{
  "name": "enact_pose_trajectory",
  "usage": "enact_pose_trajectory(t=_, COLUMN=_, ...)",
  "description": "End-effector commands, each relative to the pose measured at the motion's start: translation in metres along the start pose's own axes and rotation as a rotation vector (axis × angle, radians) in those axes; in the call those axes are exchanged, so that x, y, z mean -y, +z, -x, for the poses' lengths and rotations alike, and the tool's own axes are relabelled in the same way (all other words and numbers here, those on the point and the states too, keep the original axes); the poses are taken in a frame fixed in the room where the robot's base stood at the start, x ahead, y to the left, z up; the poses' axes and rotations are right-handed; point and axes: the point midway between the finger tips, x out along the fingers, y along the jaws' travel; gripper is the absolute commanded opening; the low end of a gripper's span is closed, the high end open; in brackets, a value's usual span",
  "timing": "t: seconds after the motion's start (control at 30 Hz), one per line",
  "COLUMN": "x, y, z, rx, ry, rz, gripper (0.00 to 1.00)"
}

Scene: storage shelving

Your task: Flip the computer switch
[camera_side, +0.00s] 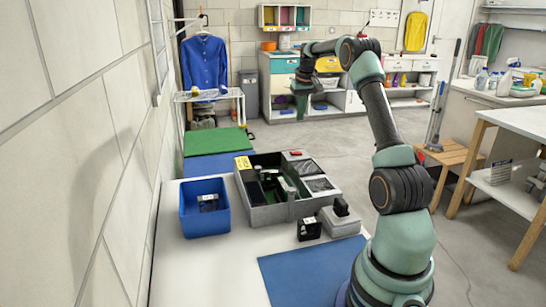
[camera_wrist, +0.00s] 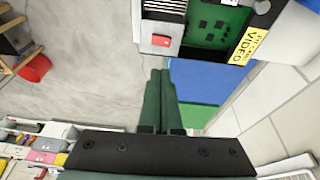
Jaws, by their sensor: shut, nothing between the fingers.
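The computer is an open grey case (camera_side: 267,214) with a green board inside, on the white table in the side view. Its red switch (camera_side: 296,153) sits at the far right corner of the case. In the wrist view the red switch (camera_wrist: 161,41) is on a light panel beside the green board (camera_wrist: 215,28). My gripper (camera_side: 301,117) is above and beyond the case in the side view, apart from it. In the wrist view my gripper (camera_wrist: 160,71) has its two green fingers together and empty, with the tips short of the switch. Which way the switch is set is not clear.
A blue bin (camera_side: 205,228) with a dark part inside stands left of the case. A black block (camera_side: 309,229) and a grey block with a black top (camera_side: 341,220) stand in front. A blue mat (camera_side: 310,272) lies at the table's front. A wall runs along the left.

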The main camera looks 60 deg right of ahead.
Motion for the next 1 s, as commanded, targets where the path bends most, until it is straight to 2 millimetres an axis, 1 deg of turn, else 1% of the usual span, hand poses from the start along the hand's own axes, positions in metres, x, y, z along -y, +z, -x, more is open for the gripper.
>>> enact_pose_trajectory(t=0.27, x=0.000, y=0.000, z=0.000, rx=0.000, ry=0.000, rz=-0.001, gripper=0.00)
enact_pose_trajectory(t=0.4, x=-0.004, y=-0.002, z=0.003, rx=0.005, ry=0.001, rz=-0.022, gripper=0.00)
enact_pose_trajectory(t=0.67, x=-0.004, y=-0.002, z=0.002, rx=0.005, ry=0.001, rz=-0.022, gripper=0.00)
enact_pose_trajectory(t=0.77, x=-0.003, y=-0.002, z=-0.004, rx=0.006, ry=0.001, rz=-0.021, gripper=0.00)
enact_pose_trajectory(t=0.83, x=-0.003, y=-0.002, z=-0.011, rx=0.006, ry=0.001, rz=-0.021, gripper=0.00)
enact_pose_trajectory(t=1.0, x=0.000, y=-0.001, z=-0.042, rx=0.008, ry=-0.001, rz=-0.021, gripper=0.00)
